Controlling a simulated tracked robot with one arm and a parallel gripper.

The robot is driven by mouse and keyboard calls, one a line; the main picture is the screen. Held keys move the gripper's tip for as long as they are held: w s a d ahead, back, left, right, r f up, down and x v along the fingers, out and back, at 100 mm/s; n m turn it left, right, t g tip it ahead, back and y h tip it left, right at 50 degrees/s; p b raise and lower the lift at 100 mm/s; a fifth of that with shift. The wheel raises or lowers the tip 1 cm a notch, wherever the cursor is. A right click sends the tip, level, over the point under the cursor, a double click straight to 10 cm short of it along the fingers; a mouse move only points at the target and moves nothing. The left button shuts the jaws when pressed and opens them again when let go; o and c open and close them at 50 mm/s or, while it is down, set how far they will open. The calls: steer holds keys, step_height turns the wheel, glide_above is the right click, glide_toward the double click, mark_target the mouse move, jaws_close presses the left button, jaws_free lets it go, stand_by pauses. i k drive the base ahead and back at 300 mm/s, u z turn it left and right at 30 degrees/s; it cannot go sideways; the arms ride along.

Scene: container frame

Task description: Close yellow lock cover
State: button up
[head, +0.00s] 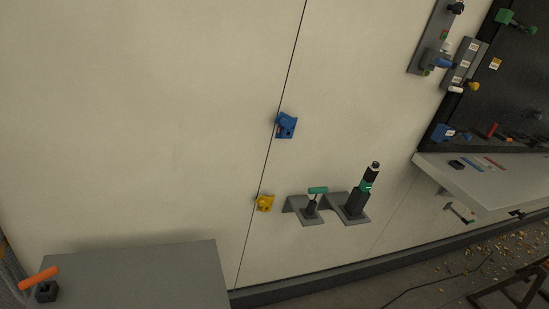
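My gripper does not show in the head view.
Right of the yellow lock, a grey bracket (306,213) holds a green-handled tool (317,191) and a black-and-green tool (368,178). A grey shelf (140,275) with an orange-handled item (39,277) is lower left. The left wall is clear.

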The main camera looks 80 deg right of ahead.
mark_target(263, 201)
steer(key=z, duration=3.35)
steer(key=k, duration=1)
steer(key=u, duration=0.95)
steer(key=i, duration=1)
